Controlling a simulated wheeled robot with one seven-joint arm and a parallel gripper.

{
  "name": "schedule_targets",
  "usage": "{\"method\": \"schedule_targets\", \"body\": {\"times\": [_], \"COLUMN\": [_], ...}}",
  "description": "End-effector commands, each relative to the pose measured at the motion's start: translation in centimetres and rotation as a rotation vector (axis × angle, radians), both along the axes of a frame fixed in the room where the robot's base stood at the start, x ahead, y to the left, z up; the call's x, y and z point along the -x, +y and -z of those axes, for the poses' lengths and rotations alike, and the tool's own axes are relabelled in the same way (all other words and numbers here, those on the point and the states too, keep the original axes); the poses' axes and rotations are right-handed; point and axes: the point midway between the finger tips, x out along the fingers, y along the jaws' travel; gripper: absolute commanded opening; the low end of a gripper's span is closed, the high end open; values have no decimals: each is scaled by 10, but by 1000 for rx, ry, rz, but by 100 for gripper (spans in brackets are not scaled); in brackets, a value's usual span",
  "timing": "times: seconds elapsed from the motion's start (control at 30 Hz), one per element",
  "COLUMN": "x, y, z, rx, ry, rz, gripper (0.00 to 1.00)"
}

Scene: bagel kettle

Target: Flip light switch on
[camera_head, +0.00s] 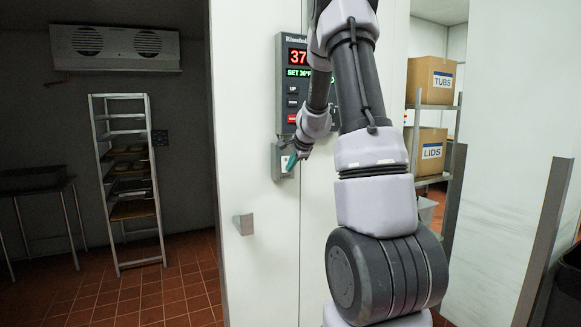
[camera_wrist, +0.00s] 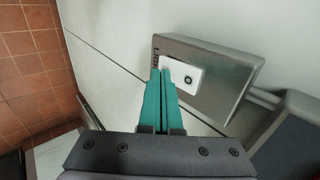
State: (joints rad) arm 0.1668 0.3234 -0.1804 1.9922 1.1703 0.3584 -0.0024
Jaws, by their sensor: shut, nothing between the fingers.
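The light switch is a small grey box (camera_head: 279,163) on the white wall panel, below the temperature controller. In the wrist view the box (camera_wrist: 225,62) shows partly cut-off lettering and a white rocker plate (camera_wrist: 186,76) with a dark ring mark at one end. My gripper (camera_head: 291,161) is at the front of the box, with its teal fingers together. In the wrist view the fingers (camera_wrist: 162,75) are shut and empty, their tips at the end of the rocker away from the ring mark. I cannot tell whether they touch it.
A temperature controller (camera_head: 292,85) with red and green displays hangs just above the switch, partly behind my arm. A metal bracket (camera_head: 244,224) juts out lower left. The dark room at left holds a tray rack (camera_head: 128,209). Shelved boxes (camera_head: 431,81) stand at right.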

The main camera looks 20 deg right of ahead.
Motion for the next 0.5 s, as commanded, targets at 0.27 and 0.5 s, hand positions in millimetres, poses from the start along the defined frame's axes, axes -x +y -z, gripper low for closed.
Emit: {"method": "schedule_targets", "body": {"times": [0.27, 0.5], "x": [0, -5], "y": [0, 1], "z": [0, 2], "rx": [0, -1], "ry": [0, 0], "rz": [0, -1], "gripper": [0, 0]}}
